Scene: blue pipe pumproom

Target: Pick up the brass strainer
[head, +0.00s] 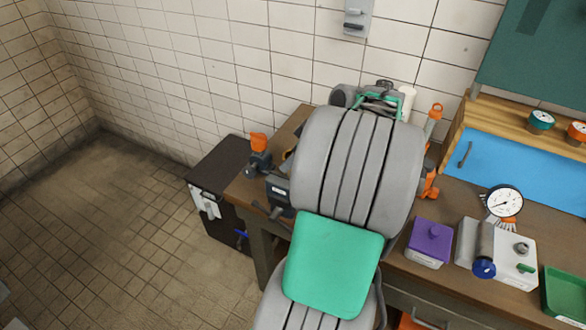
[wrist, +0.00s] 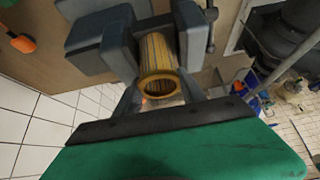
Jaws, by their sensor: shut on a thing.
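The brass strainer (wrist: 158,68) is a yellow, ribbed, hollow cylinder in the wrist view, with its round open end facing my camera. My gripper (wrist: 159,62) is shut on it, with a grey finger on either side. Blue-grey blocks (wrist: 92,32) stand close beside and behind it; I cannot tell whether they touch the strainer. In the head view my own arm covers the gripper and the strainer.
The wooden workbench (head: 453,282) carries a purple box (head: 429,242), a pressure gauge (head: 503,202), a blue mat (head: 492,168) and a green tray (head: 564,294) on the right. A dark cabinet (head: 222,170) stands left of the bench. Open floor lies further left.

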